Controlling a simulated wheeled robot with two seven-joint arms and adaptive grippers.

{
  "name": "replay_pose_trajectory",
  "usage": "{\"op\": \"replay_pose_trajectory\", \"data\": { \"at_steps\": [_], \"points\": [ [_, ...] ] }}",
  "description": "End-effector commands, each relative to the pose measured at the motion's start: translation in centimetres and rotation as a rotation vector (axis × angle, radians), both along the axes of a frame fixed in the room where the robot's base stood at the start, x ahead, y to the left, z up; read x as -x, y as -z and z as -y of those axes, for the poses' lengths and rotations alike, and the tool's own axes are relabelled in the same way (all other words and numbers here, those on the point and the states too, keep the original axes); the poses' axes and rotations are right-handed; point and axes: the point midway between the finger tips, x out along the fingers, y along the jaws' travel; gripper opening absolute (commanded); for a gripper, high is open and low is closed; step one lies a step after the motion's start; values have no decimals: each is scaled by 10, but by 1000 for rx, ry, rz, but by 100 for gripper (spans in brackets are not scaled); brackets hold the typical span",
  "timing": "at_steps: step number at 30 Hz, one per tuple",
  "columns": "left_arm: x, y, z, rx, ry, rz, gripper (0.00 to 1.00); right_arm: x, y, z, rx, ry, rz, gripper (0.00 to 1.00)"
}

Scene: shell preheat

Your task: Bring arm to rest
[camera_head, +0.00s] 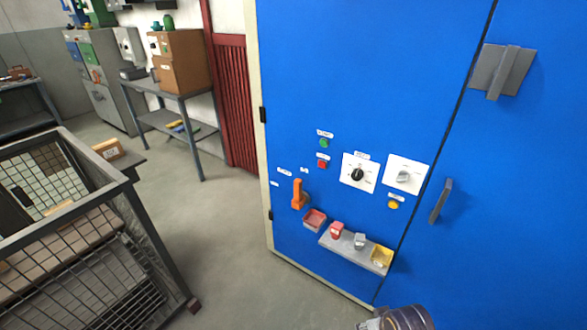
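A dark cylindrical piece with a grey part beside it shows at the bottom edge, right of centre. It looks like part of one of my arms, but which arm is unclear. It is cut off by the frame, and no fingertips show. My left gripper and my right gripper are not in view. The large blue cabinet (360,80) fills the right half. Its front carries an orange lever (299,194), a green button (324,143), a red button (322,164), a black rotary knob (357,174), a grey knob (403,176) and a yellow button (393,205).
A small shelf (340,248) with little red, grey and yellow containers juts from the cabinet's lower front. Door handles (441,201) also stick out. A wire mesh cart (85,260) stands at left. A workbench (165,90) with boxes stands behind. The floor between is clear.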

Motion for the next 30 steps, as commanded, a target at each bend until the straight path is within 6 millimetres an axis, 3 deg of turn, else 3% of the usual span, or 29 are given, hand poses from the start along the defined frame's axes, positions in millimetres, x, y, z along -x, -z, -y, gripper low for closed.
{"op": "replay_pose_trajectory", "data": {
  "at_steps": [17,30],
  "points": [
    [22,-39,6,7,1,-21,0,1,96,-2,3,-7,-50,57],
    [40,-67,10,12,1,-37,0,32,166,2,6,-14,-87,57]
  ]
}}
